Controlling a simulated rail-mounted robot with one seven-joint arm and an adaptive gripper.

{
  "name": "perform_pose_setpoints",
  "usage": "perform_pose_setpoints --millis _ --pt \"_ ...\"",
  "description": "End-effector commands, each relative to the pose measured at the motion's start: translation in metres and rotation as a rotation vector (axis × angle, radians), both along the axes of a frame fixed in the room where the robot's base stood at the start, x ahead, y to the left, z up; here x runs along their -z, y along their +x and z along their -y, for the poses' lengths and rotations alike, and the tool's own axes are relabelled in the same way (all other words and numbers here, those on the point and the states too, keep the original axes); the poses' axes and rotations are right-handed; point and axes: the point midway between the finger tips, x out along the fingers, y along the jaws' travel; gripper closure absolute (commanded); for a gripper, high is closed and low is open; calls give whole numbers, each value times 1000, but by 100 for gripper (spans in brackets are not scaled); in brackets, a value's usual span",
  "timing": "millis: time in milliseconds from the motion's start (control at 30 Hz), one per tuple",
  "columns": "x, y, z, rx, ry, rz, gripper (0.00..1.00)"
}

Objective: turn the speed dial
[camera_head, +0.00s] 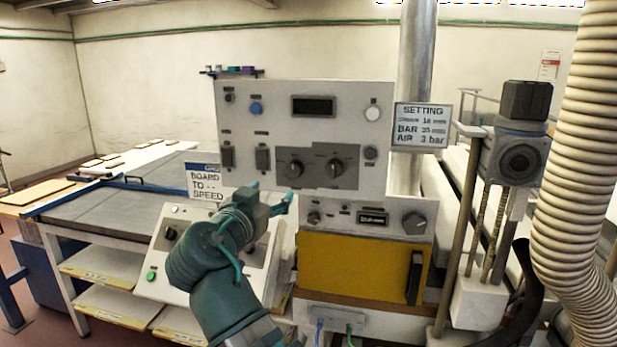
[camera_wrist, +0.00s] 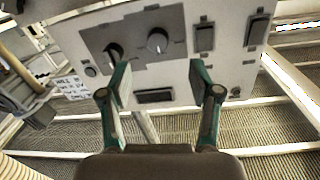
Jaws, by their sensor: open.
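My gripper (camera_head: 268,193) is open and empty, just in front of the lower edge of the grey control panel (camera_head: 350,90). Two black dials sit side by side on the panel's dark plate: a left dial (camera_head: 294,168) and a right dial (camera_head: 334,167). Their labels are too small to read, so I cannot tell which is the speed dial. In the wrist view the picture is turned over. There my gripper's fingers (camera_wrist: 160,82) stand apart, with one dial (camera_wrist: 157,40) beyond the gap and the other dial (camera_wrist: 113,52) partly hidden behind the left finger.
Two rocker switches (camera_head: 262,158) lie left of the dials. Below are another panel with a knob (camera_head: 414,222) and a yellow door (camera_head: 350,267). A tilted console (camera_head: 165,263) stands behind my arm. A setting sign (camera_head: 423,125) and a ribbed hose (camera_head: 575,200) are to the right.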

Motion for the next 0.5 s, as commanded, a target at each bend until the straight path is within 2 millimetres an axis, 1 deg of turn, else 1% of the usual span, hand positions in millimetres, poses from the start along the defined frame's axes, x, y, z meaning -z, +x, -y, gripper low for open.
perform_pose_setpoints --millis 33,133,267,367,500 --pt "-6 -2 1 -1 15 15 37" --pt "-12 -2 3 -1 28 28 37" --pt "-13 8 6 -1 28 30 37" --pt "-14 21 10 2 28 29 37" --pt "-14 44 17 2 27 28 37"
